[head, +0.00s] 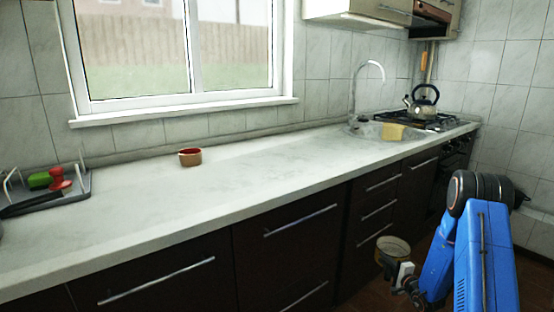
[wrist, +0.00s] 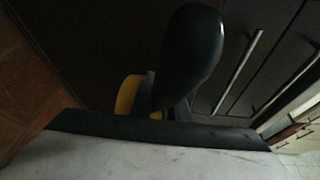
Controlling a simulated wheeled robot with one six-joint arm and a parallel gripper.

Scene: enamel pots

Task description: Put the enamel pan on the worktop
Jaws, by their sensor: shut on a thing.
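The enamel pan (head: 393,246) is a round, pale vessel in the lower right of the head view. It is off the worktop, in front of the dark drawers and below the counter's front edge. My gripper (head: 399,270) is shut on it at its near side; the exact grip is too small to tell. In the wrist view a dark rounded part, a yellow part and a pale surface with a black edge fill the near view; I cannot tell which belong to the pan. The pale worktop (head: 255,175) runs under the window.
A grey dish rack (head: 48,200) with green and red items is at the left. A sink (head: 372,130) with a yellow cloth (head: 393,132) and a kettle (head: 422,105) on the hob are at the far right. The middle worktop is clear.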

